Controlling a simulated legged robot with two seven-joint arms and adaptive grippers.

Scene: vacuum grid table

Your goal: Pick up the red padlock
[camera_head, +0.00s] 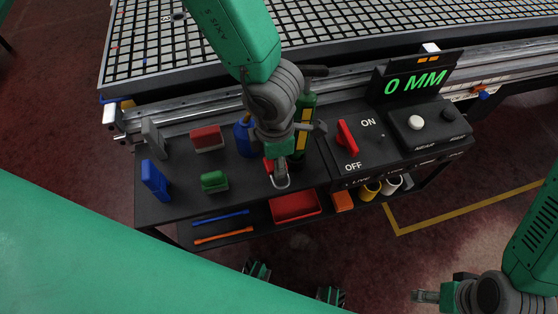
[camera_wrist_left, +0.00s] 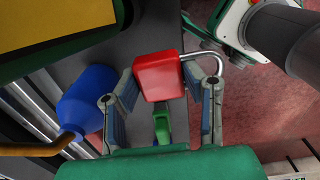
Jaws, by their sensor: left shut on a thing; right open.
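The red padlock with a grey metal shackle shows in the left wrist view (camera_wrist_left: 158,76), between the two fingers of my left gripper (camera_wrist_left: 162,92), which is shut on its red body. The shackle points right in that view. In the head view my left gripper (camera_head: 280,158) is over the black bench, and only a bit of red and the padlock's shackle (camera_head: 281,182) show below it. I cannot tell whether the padlock touches the bench. My right gripper (camera_head: 428,296) is open and empty at the lower right, away from the bench.
Beside the left gripper stand a blue bottle (camera_head: 244,138) and a green and yellow bottle (camera_head: 305,112). Red (camera_head: 207,138), green (camera_head: 214,181) and blue (camera_head: 155,180) items stand left on the bench. A red rotary switch (camera_head: 347,137) is right. A red tray (camera_head: 296,206) sits below.

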